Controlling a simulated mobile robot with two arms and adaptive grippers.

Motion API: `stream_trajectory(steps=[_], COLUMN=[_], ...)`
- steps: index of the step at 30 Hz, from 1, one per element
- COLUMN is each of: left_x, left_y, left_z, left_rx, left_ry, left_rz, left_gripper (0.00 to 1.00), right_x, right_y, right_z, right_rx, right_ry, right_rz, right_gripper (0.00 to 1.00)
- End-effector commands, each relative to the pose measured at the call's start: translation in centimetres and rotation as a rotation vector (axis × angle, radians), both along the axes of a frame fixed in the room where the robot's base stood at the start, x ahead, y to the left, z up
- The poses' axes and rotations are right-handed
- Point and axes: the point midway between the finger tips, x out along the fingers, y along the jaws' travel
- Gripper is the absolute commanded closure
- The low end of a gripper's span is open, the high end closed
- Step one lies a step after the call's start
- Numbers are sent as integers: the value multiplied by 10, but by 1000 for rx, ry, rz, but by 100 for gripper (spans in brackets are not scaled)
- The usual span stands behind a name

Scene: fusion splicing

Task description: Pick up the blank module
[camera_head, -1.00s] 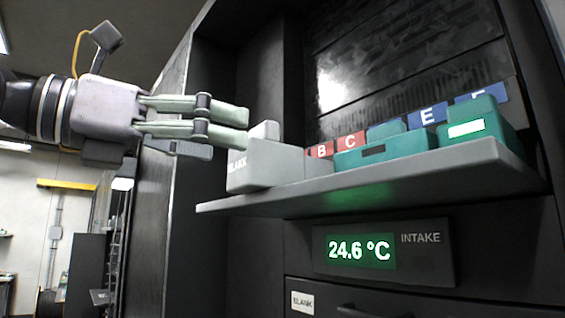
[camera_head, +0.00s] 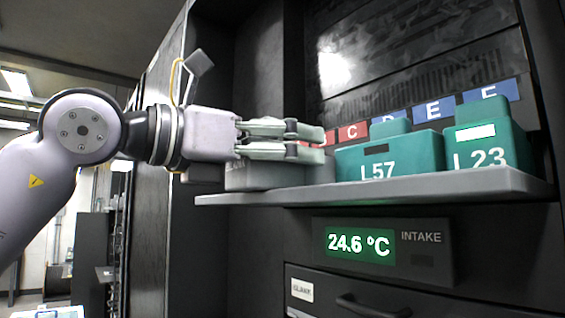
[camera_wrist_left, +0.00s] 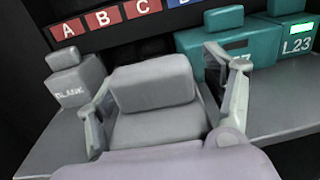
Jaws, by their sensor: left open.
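The blank module (camera_head: 265,178) is a grey box on the shelf's left part, partly hidden behind my left gripper (camera_head: 318,145) in the head view. In the left wrist view the grey box marked BLANK (camera_wrist_left: 76,88), with a raised top block, stands below label A, left of the fingers. My left gripper, also in the wrist view (camera_wrist_left: 170,78), is open, its fingers apart. My right gripper is not in view.
The grey shelf (camera_head: 400,189) carries teal modules L57 (camera_head: 410,160) and L23 (camera_head: 480,155) to the right. Lettered red and blue labels line the back. Below are a display reading 24.6 °C (camera_head: 360,245) and a drawer (camera_head: 400,297) with a dark handle.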

Motion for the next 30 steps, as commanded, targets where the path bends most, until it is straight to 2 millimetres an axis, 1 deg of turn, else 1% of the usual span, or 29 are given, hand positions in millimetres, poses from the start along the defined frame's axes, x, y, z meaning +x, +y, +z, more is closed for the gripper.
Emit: stream_trajectory(steps=[2,25,30], left_x=[0,0,0], left_y=[1,1,1], left_z=[0,0,1], left_rx=[0,0,0], left_ry=[0,0,0], left_rz=[1,0,0], left_gripper=[26,78,78], right_x=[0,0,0], right_y=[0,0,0], right_z=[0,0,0], right_rx=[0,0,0], right_ry=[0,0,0], right_rz=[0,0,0], right_gripper=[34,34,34])
